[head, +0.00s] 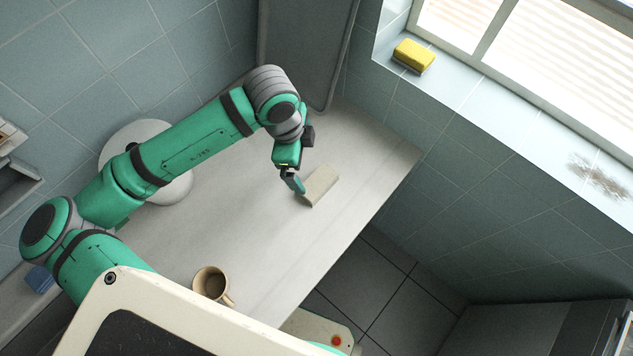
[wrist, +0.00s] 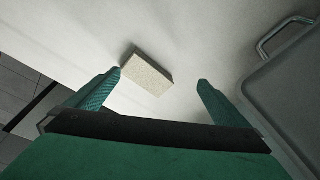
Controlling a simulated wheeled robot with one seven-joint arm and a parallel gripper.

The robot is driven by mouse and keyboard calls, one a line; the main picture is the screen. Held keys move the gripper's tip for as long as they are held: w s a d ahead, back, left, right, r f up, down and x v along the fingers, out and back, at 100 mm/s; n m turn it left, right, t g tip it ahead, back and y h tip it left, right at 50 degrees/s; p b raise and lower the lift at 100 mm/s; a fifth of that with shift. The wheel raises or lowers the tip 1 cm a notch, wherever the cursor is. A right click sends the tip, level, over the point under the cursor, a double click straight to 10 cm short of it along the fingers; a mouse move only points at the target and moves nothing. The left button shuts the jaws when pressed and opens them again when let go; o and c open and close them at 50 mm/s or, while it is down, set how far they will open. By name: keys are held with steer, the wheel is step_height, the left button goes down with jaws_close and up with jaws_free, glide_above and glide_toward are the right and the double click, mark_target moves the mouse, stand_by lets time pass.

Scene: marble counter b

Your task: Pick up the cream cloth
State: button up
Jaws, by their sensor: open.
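The cream cloth (head: 321,186) lies on the pale counter, a small folded rectangular block near the counter's right end. In the wrist view the cloth (wrist: 147,72) lies ahead of my fingertips, nearer the left finger than the right. My gripper (head: 293,181) is close beside the cloth on its left in the head view. In the wrist view my gripper (wrist: 158,80) shows its two green fingers wide apart, with nothing held. The left fingertip appears close to the cloth's edge; I cannot tell if they touch.
A tan mug (head: 211,284) stands near the counter's front edge. A round white object (head: 172,190) is behind my arm. A grey panel with a handle (wrist: 291,85) borders the counter. A yellow sponge (head: 414,56) sits on the windowsill. The counter (head: 250,235) around the cloth is clear.

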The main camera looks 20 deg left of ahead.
mark_target(318, 182)
steer(key=d+r+m+g+y, duration=0.1)
steer(key=d+r+m, duration=0.25)
steer(key=m, duration=0.35)
steer(key=f, duration=1.1)
steer(key=shift+s+d+f, duration=0.1)
steer(key=shift+s+d, duration=0.2)
steer(key=shift+s, duration=0.1)
steer(key=shift+c, duration=0.6)
steer(key=c, duration=0.8)
